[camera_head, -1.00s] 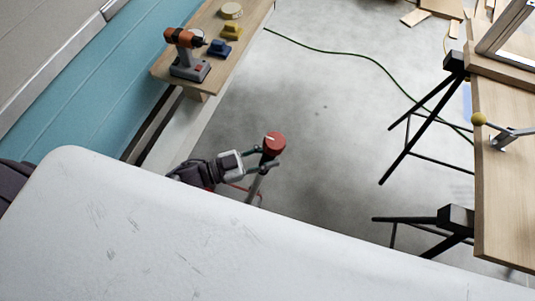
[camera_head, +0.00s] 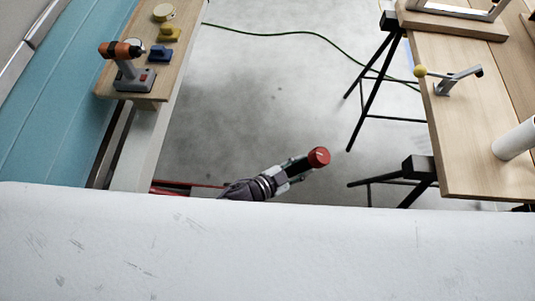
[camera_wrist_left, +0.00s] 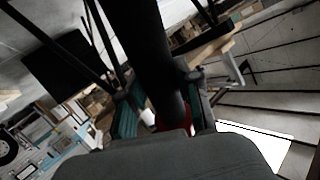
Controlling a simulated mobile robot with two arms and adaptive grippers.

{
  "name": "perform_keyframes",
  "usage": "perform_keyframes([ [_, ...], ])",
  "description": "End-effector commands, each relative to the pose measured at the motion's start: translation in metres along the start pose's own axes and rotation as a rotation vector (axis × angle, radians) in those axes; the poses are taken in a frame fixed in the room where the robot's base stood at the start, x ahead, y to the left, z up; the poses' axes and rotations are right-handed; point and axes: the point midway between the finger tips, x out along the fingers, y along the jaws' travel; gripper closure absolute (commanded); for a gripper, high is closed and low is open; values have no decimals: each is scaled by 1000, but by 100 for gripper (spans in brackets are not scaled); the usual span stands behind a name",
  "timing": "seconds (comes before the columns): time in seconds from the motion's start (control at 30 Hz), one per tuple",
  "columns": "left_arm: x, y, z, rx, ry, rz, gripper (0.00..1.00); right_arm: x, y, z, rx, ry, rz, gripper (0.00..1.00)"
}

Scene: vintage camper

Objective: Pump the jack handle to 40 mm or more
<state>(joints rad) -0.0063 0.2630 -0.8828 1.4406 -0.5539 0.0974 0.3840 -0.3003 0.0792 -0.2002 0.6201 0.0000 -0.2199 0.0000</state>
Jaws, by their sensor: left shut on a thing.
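The jack handle's red round end (camera_head: 319,157) shows in the head view, over the grey floor. My left gripper (camera_head: 301,166) is shut on the jack handle just below this red end; the rod itself is mostly hidden by the gripper. A red bar (camera_head: 190,184), apparently part of the jack, lies low at the left of my arm; the rest of the jack is hidden. In the left wrist view, the gripper's fingers (camera_wrist_left: 160,112) stand on either side of a dark shaft, with a little red between them. My right gripper is not in view.
A wooden shelf (camera_head: 178,62) at the upper left bears an orange drill (camera_head: 122,52) and small blocks. A wooden workbench (camera_head: 460,135) on black trestles (camera_head: 377,90) stands at the right. A green cable (camera_head: 275,34) crosses the floor. Floor between is clear.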

Motion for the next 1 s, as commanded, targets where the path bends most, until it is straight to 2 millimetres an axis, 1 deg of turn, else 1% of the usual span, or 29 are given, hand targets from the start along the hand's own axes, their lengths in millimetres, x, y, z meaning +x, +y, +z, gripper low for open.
perform_keyframes([
  [0.03,17,14,3,15,-15,5,100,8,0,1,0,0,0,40],
  [0.2,55,45,13,66,-82,11,100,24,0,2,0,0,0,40],
  [0.3,71,59,18,89,-112,15,100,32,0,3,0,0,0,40],
  [0.4,83,69,22,107,-134,17,100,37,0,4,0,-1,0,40],
  [0.6,94,78,26,124,-157,19,100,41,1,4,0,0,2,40],
  [0.97,94,82,28,128,-164,24,100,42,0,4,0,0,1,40],
  [1.0,94,82,28,128,-164,25,65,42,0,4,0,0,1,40],
])
